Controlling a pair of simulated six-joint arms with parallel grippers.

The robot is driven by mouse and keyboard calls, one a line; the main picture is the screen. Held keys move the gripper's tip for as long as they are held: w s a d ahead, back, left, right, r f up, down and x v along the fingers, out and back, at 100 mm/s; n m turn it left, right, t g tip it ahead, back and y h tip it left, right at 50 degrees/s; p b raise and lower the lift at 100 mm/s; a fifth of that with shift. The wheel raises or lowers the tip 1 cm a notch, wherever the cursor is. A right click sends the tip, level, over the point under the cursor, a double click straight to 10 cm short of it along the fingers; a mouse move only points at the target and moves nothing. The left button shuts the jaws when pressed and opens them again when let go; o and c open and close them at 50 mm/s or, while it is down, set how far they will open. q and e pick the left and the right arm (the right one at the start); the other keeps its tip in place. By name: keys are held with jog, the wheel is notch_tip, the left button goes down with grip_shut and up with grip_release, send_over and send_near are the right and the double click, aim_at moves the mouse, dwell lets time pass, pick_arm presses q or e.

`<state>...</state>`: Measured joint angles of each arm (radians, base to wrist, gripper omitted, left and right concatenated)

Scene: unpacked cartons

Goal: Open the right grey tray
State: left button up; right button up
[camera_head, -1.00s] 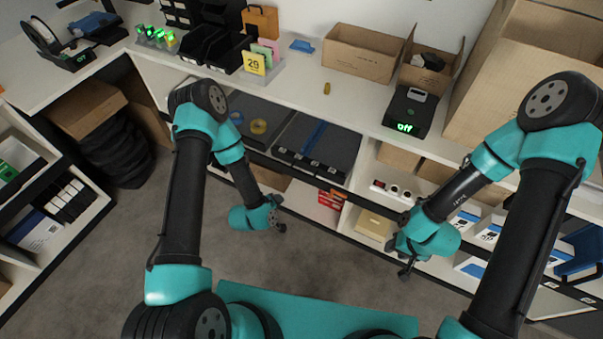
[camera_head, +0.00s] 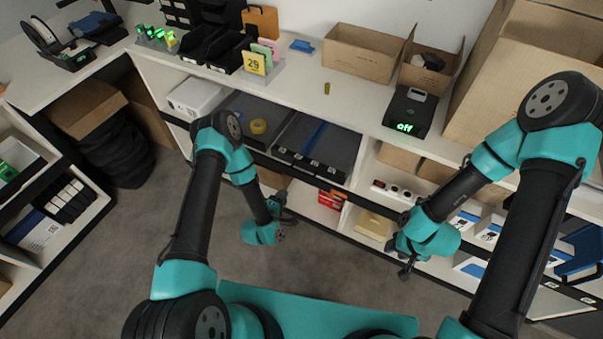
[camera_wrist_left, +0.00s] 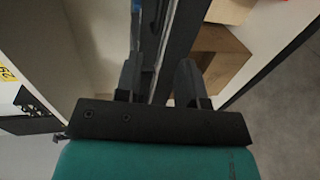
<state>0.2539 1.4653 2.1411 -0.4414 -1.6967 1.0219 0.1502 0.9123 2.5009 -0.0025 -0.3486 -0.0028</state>
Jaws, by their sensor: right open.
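The right grey tray (camera_head: 343,150) is a dark, shallow drawer below the counter in the head view, with a blue strip lying along it and a dark front edge. Another dark grey tray (camera_head: 275,108) sits to its left, holding a yellow roll; my left arm partly covers it. My left gripper (camera_head: 287,207) is in front of and below the trays. In the left wrist view its two fingers (camera_wrist_left: 158,78) are apart, with a dark tray edge (camera_wrist_left: 184,40) running past them; I cannot tell whether they touch it. My right gripper (camera_head: 405,262) is open and empty, lower right of the tray.
The counter (camera_head: 285,92) overhangs the trays and carries cartons (camera_head: 362,52) and a black scale (camera_head: 408,112). Shelves below hold a red box (camera_head: 331,198) and a tan box (camera_head: 374,224). The floor (camera_head: 335,262) in front is clear.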

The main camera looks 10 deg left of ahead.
aim_at(302, 173)
pick_arm(q)
jog(key=x, duration=1.6)
jog(key=shift+w+d+f, duration=0.1)
jog(key=shift+w+f, duration=0.05)
jog(key=shift+w, duration=0.15)
jog(key=shift+c, duration=0.3)
grip_shut()
